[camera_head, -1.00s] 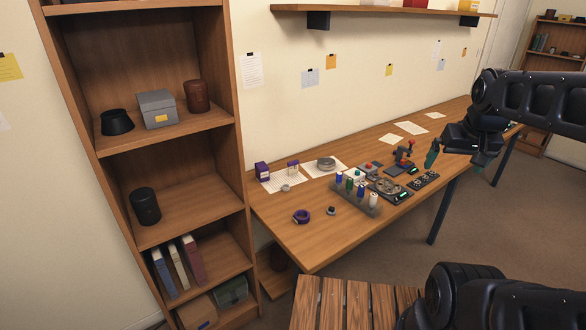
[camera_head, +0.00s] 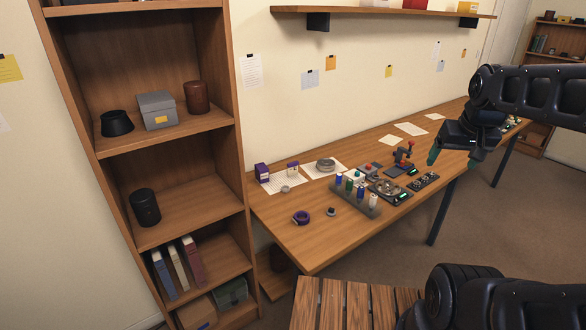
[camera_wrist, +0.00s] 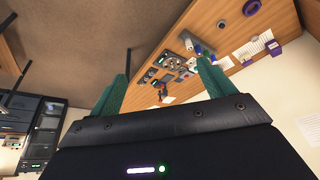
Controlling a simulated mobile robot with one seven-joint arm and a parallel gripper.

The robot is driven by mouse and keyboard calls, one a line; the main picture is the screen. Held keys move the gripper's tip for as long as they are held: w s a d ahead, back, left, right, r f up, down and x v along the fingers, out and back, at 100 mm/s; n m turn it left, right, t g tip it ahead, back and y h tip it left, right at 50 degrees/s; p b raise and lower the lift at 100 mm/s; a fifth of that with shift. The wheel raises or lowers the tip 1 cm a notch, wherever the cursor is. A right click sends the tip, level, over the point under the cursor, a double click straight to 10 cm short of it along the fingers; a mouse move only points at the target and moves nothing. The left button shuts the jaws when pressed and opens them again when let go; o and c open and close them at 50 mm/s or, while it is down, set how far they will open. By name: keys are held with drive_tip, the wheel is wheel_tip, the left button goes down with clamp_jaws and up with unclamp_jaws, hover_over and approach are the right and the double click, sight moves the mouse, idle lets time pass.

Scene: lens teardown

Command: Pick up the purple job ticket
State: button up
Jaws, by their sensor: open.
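A small purple and white piece (camera_head: 293,168) stands at the back left of the workbench, on a white gridded sheet. A taller purple block (camera_head: 262,172) stands left of it. Either may be the purple job ticket; they are too small to tell. In the wrist view a purple block (camera_wrist: 274,47) shows near the sheet at the right. My gripper (camera_head: 455,158) is open and empty, above the right part of the bench, well apart from these purple things. Its teal fingers (camera_wrist: 162,78) are spread in the wrist view.
A purple ring (camera_head: 301,217) and a small dark part (camera_head: 331,211) lie near the bench's front left. A rack of coloured bottles (camera_head: 357,197) and a red-handled device (camera_head: 404,158) stand between my gripper and the sheet. A tall shelf (camera_head: 215,150) borders the bench's left end.

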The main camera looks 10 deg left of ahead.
drive_tip(key=w+a+r+n+g, duration=0.1)
drive_tip(key=w+a, duration=0.3)
drive_tip(key=w, duration=0.5)
drive_tip(key=w+a+r+n, duration=0.15)
drive_tip(key=w+a, duration=0.25)
drive_tip(key=w, duration=0.5)
drive_tip(key=w+a+r+n+g, duration=0.1)
drive_tip(key=w+a+r, duration=0.1)
drive_tip(key=w+a, duration=0.5)
drive_tip(key=n+g, duration=0.3)
drive_tip(key=n, duration=0.2)
hover_over(293, 162)
wheel_tip(293, 162, down, 30)
drive_tip(key=shift+s+a+f, duration=0.2)
drive_tip(key=shift+s+f, duration=0.15)
drive_tip(key=shift+f, duration=0.1)
wheel_tip(293, 162, down, 5)
drive_tip(key=shift+r, duration=0.1)
drive_tip(key=shift+w+d+f, duration=0.15)
drive_tip(key=shift+f, duration=1.2)
drive_tip(key=shift+w+d+f, duration=0.1)
drive_tip(key=shift+f, duration=1.2)
